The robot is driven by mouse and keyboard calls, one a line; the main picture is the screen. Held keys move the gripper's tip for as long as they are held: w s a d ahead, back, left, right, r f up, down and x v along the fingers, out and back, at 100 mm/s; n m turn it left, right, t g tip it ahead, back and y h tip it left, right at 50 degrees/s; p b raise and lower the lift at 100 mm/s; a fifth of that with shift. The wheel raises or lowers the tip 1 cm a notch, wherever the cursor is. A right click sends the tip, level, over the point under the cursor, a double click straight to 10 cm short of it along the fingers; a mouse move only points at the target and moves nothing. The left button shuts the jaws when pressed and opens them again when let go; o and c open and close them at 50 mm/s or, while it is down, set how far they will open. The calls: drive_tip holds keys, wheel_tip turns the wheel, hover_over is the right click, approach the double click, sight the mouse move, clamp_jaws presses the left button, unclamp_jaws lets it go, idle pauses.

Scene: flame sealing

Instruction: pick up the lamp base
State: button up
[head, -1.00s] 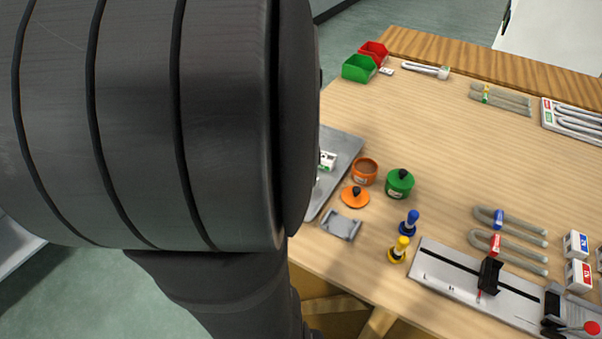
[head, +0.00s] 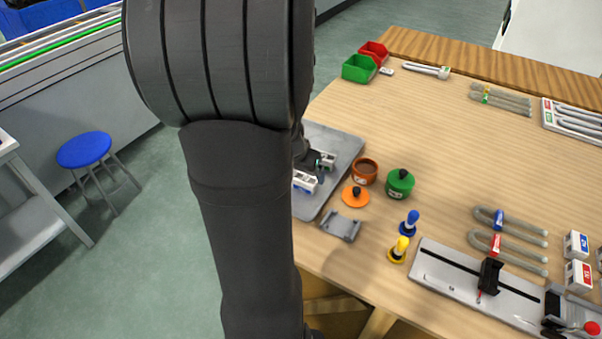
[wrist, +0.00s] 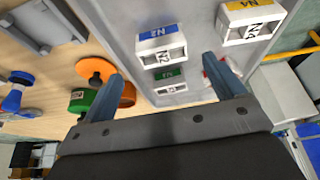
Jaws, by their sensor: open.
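White blocks with coloured labels, which look like the lamp bases, stand on a grey metal tray (head: 345,143). The wrist view shows a blue-labelled base (wrist: 160,45), a yellow-labelled base (wrist: 250,20) and a green-labelled base (wrist: 170,78). A red-labelled piece is partly hidden behind the right finger. My gripper (wrist: 163,70) is open and empty above the tray. Its fingers straddle the blue- and green-labelled bases in the picture; I cannot tell the height gap. In the head view, my arm hides much of the tray, and a blue-labelled base (head: 304,181) shows beside it.
Close right of the tray are an orange-brown pot (head: 365,172), a green lidded pot (head: 400,184), an orange lid (head: 355,197) and a grey cradle (head: 341,226). Blue (head: 410,224) and yellow (head: 398,250) handled pieces stand nearer the front edge. The table's middle is clear.

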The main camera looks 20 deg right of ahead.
drive_tip(key=shift+w+x, duration=0.15)
drive_tip(key=shift+x, duration=1.5)
drive_tip(key=shift+w+x, duration=0.1)
drive_tip(key=shift+x, duration=1.5)
drive_tip(key=c, duration=1.1)
drive_tip(key=shift+o, duration=0.2)
drive_tip(key=shift+r, duration=0.1)
